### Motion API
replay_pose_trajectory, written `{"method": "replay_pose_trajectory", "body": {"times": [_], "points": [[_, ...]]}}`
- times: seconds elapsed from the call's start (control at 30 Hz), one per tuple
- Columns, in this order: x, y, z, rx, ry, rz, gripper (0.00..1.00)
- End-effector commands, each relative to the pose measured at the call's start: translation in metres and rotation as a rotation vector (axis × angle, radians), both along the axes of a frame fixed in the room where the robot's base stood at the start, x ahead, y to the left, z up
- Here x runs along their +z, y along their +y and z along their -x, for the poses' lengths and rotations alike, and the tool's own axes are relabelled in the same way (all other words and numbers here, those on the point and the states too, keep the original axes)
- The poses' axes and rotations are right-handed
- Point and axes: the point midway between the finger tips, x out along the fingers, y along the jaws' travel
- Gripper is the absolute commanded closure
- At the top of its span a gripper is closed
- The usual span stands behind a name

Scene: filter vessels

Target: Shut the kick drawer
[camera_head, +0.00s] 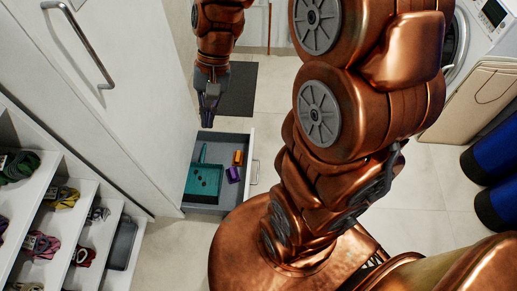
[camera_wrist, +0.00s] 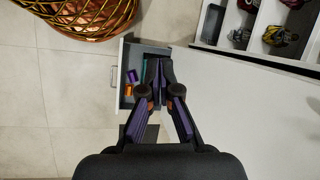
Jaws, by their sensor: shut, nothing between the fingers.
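The kick drawer (camera_head: 236,194) stands open at floor level under the white cabinet in the head view, pulled out to the right. A teal dustpan-like tray (camera_head: 203,180), an orange item (camera_head: 238,158) and a purple item (camera_head: 233,174) lie inside. Its handle (camera_head: 255,172) is on the right-hand front. The drawer also shows in the wrist view (camera_wrist: 125,62), partly hidden behind the fingers. My gripper (camera_head: 207,124) is shut and empty, pointing down above the drawer's far side in the head view. In the wrist view its fingertips (camera_wrist: 159,62) overlap the drawer; contact cannot be told.
The tall white cabinet door (camera_head: 120,90) with a bar handle stands at left. A shoe rack (camera_head: 75,230) is at lower left. A dark mat (camera_head: 238,90) lies beyond the drawer. A white washer (camera_head: 495,30) and blue cylinders (camera_head: 492,155) are at right.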

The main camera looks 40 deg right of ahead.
Motion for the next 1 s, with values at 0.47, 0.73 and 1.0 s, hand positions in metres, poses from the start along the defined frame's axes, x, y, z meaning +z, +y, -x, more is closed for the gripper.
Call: {"method": "replay_pose_trajectory", "body": {"times": [0.47, 0.73, 1.0], "points": [[-0.132, -0.053, -0.114, -0.409, 0.097, -0.191, 1.0], [-0.219, -0.107, -0.163, -0.661, 0.159, -0.283, 1.0], [-0.318, -0.174, -0.194, -0.921, 0.215, -0.361, 1.0]]}}
